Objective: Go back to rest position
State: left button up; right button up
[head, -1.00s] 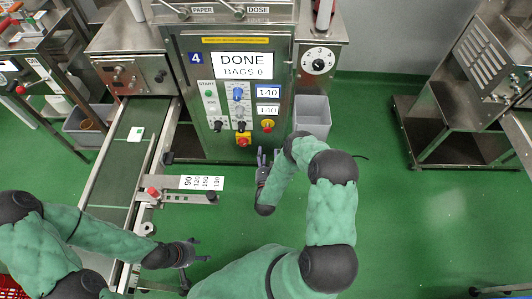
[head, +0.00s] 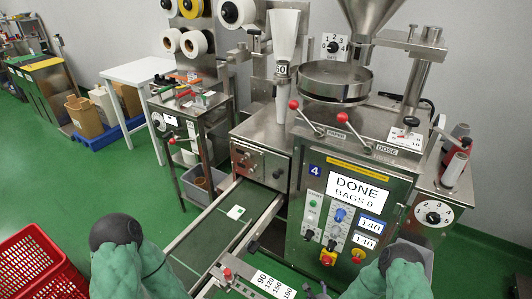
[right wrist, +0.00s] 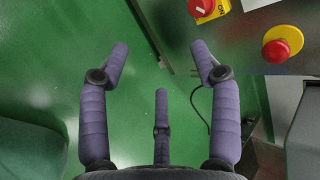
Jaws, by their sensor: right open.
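My right gripper (right wrist: 160,58) shows in the right wrist view with its purple fingers spread apart. Nothing is between them. Green floor lies behind the fingers, with the machine's red knobs close by at the upper right. My left arm shows only as a green upper part at the bottom left. My left gripper is outside the view.
The packing machine (head: 335,222) stands ahead, its display (head: 358,192) reading DONE, BAGS 0. A conveyor (head: 205,248) carrying a white teabag packet (head: 236,212) runs toward me on its left. A red crate (head: 30,270) is at the lower left. Green floor is clear between crate and conveyor.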

jog(key=s+a+r+n+g+y+p, duration=0.1)
jog(key=s+a+r+n+g, duration=0.2)
jog(key=s+n, duration=0.3)
jog(key=s+a+r+n+g+y+p, duration=0.1)
jog(key=s+a+r+n+g+y, duration=0.1)
jog(key=s+n, duration=0.5)
jog(key=s+a+r+n+g+y+p, duration=0.1)
jog(key=s+a+r+n+g+y, duration=0.1)
jog(key=s+a+r+n+g, duration=0.2)
jog(key=s+a+n, duration=0.2)
jog(key=s, duration=0.2)
jog(key=shift+s+n+g+p, duration=0.2)
jog(key=shift+n+g+p, duration=0.1)
jog(key=shift+n, duration=0.1)
